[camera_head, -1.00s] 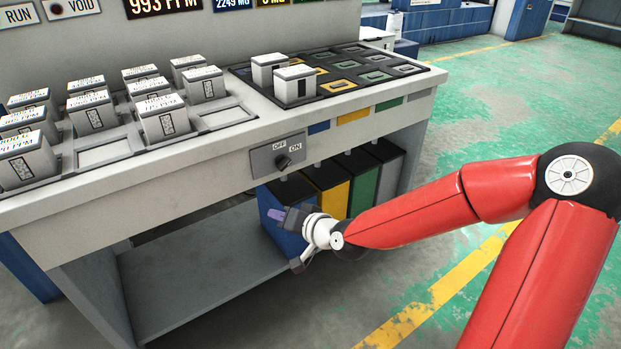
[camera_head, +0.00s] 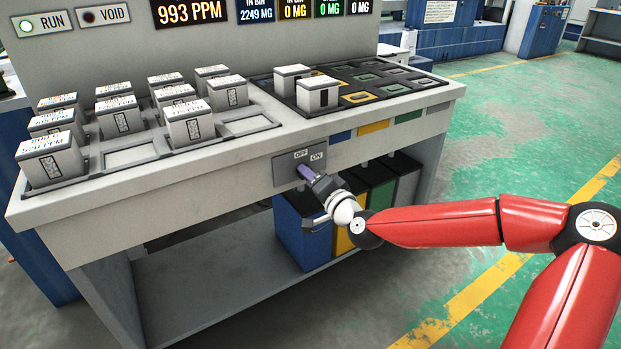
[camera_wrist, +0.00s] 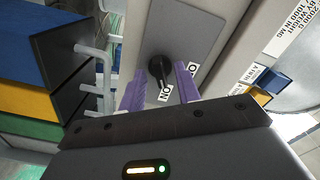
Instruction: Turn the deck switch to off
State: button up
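The deck switch is a black knob (camera_wrist: 158,70) on a grey plate (camera_head: 284,172) on the front of the bench. The plate has OFF on its left and ON on its right in the head view. In the wrist view the knob's handle points at the ON label (camera_wrist: 165,94). My gripper (camera_head: 303,170) is in front of the plate and hides the knob in the head view. In the wrist view its purple fingers (camera_wrist: 160,72) are apart, one on each side of the knob, with gaps visible. I cannot tell how deep they reach.
The bench top (camera_head: 205,163) carries several white blocks in sockets and a dark tray (camera_head: 383,82) with coloured slots. Coloured bins (camera_head: 297,235) stand below the switch, close under my gripper. The floor to the right is clear.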

jog(key=shift+c, duration=0.2)
grip_shut()
jog(key=shift+f+n, duration=0.1)
jog(key=shift+n, duration=0.2)
jog(key=shift+n+b, duration=3.1)
jog(key=shift+n, duration=2.5)
